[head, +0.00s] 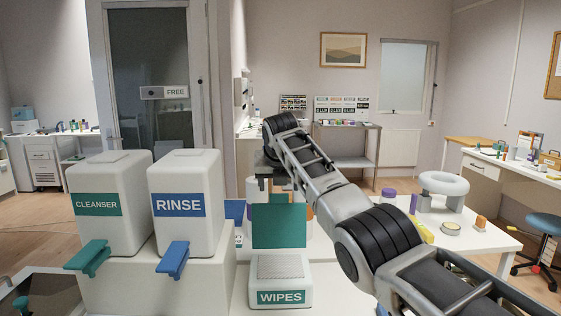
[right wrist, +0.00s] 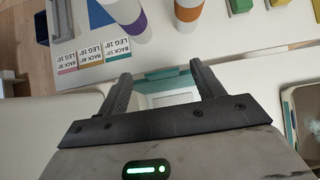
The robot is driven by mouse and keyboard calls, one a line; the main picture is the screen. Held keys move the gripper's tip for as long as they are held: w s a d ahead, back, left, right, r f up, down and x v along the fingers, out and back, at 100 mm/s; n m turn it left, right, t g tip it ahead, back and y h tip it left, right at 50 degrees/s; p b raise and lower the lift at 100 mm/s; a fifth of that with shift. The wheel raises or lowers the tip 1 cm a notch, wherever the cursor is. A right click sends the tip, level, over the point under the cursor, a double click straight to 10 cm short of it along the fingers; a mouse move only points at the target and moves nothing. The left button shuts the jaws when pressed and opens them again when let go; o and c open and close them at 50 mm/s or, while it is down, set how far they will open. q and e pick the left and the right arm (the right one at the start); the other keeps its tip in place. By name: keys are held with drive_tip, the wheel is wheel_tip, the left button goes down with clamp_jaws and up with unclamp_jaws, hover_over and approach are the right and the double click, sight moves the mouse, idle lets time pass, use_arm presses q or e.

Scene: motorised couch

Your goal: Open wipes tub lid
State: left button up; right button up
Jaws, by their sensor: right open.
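The wipes tub (head: 280,289) is a white box with a teal WIPES label, standing on the white surface in the head view. Its teal lid (head: 279,226) stands upright at the back of the tub, and the pale grey textured top shows in front of it. My right gripper (head: 272,184) is above and behind the lid, pointing down, with its fingers partly hidden. In the right wrist view my right gripper (right wrist: 161,72) is open, with the teal lid (right wrist: 167,73) and part of the tub showing between its fingers. My left gripper is in neither view.
White CLEANSER (head: 109,205) and RINSE (head: 186,203) dispensers with levers stand left of the tub. A white table (head: 478,240) behind holds a grey ring, a purple-capped container and small items. Printed cards (right wrist: 90,54) and bottles lie beyond the fingers in the wrist view.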

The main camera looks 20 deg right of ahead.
drive_tip(key=b+v, duration=0.2)
drive_tip(key=v, duration=1.1)
drive_tip(key=shift+s+r, duration=0.2)
drive_tip(key=shift+r, duration=0.1)
